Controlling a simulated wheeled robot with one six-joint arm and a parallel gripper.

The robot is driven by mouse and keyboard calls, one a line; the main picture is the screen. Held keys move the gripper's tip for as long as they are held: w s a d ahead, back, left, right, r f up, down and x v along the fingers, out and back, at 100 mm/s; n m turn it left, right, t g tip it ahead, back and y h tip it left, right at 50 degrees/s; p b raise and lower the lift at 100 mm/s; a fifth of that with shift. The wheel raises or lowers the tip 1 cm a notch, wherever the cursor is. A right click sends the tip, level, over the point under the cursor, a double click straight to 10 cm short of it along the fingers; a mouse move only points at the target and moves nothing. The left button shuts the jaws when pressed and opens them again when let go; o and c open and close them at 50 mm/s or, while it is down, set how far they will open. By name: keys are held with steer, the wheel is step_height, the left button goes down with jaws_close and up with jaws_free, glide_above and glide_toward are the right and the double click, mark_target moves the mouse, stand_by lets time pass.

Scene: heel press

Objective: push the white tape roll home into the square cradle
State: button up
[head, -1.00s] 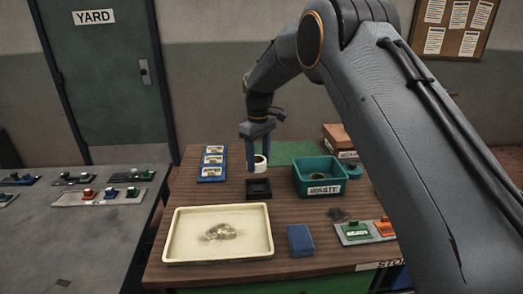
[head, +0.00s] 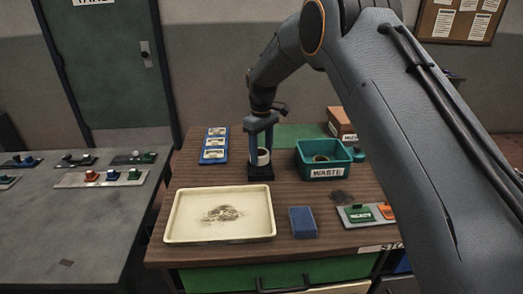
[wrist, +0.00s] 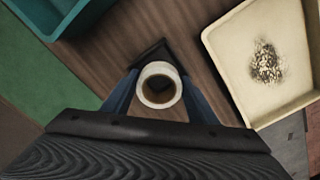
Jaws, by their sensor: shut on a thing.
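The white tape roll (head: 263,158) is held upright between the two blue fingers of my gripper (head: 263,155). In the wrist view the roll (wrist: 160,104) shows as a white ring with a brown inside, between the fingertips. The black square cradle (head: 260,174) stands on the brown table directly below the roll in the head view. In the wrist view a dark corner of the cradle (wrist: 152,50) shows beyond the roll, and the rest is hidden behind roll and fingers. I cannot tell whether the roll touches the cradle.
A cream tray (head: 180,232) with a dark smudge lies in front of the cradle. A teal WASTE bin (head: 325,172) stands to the right, a blue rack (head: 213,156) to the left. A blue block (head: 303,222) and a button panel (head: 350,222) are nearer the front edge.

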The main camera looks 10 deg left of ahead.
steer(key=shift+s+d+f, duration=0.1)
steer(key=shift+d+f, duration=0.05)
steer(key=shift+f, duration=0.05)
stand_by(0.5)
steer(key=shift+f, duration=0.2)
steer(key=shift+f+b, duration=0.45)
steer(key=shift+f, duration=0.15)
steer(key=shift+f, duration=0.1)
stand_by(0.3)
steer(key=shift+f+b, duration=0.35)
steer(key=shift+f, duration=0.3)
steer(key=shift+f, duration=0.25)
stand_by(1.2)
steer(key=o, duration=1.1)
steer(key=shift+o, duration=0.3)
steer(key=shift+s, duration=0.1)
